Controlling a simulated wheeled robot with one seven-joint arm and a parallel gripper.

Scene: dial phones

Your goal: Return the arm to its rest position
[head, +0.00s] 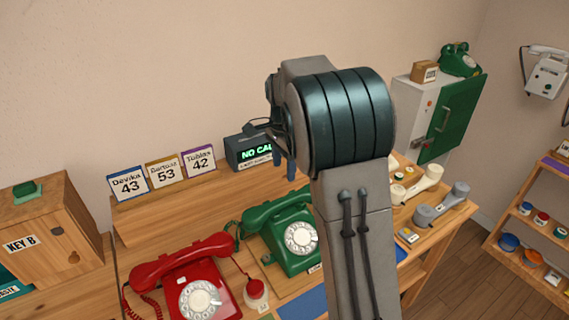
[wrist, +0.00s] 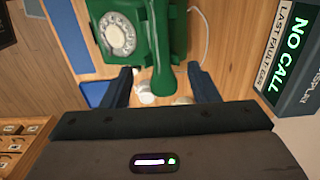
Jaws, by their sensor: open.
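My arm (head: 349,125) rises across the middle of the head view. My gripper (head: 284,168) points down in front of the "NO CALL" display (head: 240,155), above the back of the desk. In the wrist view my gripper (wrist: 163,82) has its two blue fingers apart, with nothing held between them. The green dial phone (head: 286,232) sits on the desk below. In the wrist view the green phone (wrist: 118,40) and its handset (wrist: 163,45) lie beyond the fingers. I cannot tell the exact gap between handset and fingers.
A red dial phone (head: 190,275) stands left of the green one. Number cards (head: 163,172) stand on the back ledge. A wooden key box (head: 45,230) is at left. Loose handsets (head: 440,204), a cabinet (head: 410,100) and a shelf (head: 535,235) are at right.

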